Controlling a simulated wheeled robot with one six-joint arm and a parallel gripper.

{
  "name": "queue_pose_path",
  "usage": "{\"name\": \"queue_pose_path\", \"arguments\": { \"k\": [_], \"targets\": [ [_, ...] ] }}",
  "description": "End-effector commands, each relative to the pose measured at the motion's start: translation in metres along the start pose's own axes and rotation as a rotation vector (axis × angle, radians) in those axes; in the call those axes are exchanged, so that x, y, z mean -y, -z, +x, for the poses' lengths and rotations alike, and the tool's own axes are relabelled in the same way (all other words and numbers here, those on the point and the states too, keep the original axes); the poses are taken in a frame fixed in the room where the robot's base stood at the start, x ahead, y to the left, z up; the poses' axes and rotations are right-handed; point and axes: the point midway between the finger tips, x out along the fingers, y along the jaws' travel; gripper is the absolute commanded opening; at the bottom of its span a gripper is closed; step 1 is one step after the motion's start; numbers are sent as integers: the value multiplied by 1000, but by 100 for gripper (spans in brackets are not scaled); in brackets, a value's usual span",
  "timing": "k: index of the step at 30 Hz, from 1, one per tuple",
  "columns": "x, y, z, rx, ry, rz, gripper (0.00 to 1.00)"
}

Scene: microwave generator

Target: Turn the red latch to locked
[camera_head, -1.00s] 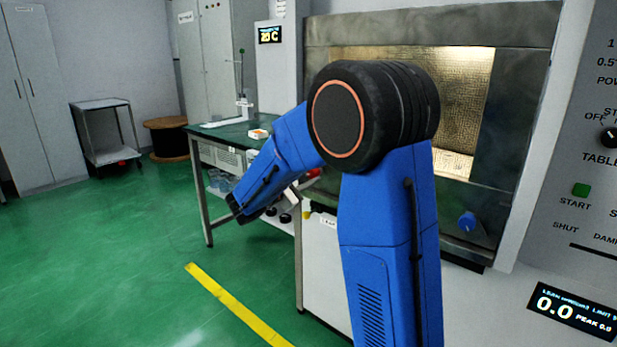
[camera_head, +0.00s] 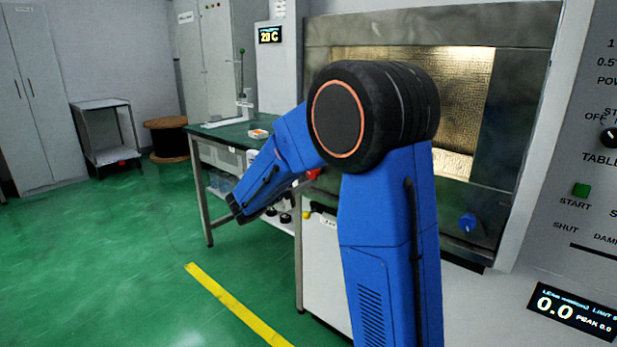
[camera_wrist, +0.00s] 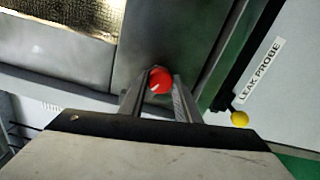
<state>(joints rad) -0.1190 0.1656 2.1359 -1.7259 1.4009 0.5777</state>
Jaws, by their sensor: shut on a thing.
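The red latch (camera_wrist: 160,80) shows in the wrist view as a rounded red knob at the microwave's metal front. My gripper (camera_wrist: 159,88) has one finger on each side of it and is shut on it. The part of the latch behind the fingers is hidden, and its turn angle is hard to tell. In the head view, a small red patch (camera_head: 313,175) shows just left of my blue arm, likely the latch. My arm hides most of that area, and my gripper is not clear there.
A yellow-tipped leak probe (camera_wrist: 239,118) hangs right of the latch in the wrist view. The microwave has a lit mesh window (camera_head: 465,100) and a blue knob (camera_head: 467,222). A green-topped table (camera_head: 225,130) stands behind my arm.

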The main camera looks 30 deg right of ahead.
Motion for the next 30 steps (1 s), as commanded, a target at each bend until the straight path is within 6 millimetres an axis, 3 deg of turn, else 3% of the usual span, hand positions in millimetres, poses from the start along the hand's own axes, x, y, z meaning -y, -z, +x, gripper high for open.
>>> {"name": "queue_pose_path", "arguments": {
  "k": [16,17,19,30],
  "targets": [
    [2,0,0,1,3,24,7],
    [2,0,0,1,3,24,32],
    [2,0,0,1,2,24,48],
    [1,0,-3,-1,1,24,48]
  ]
}}
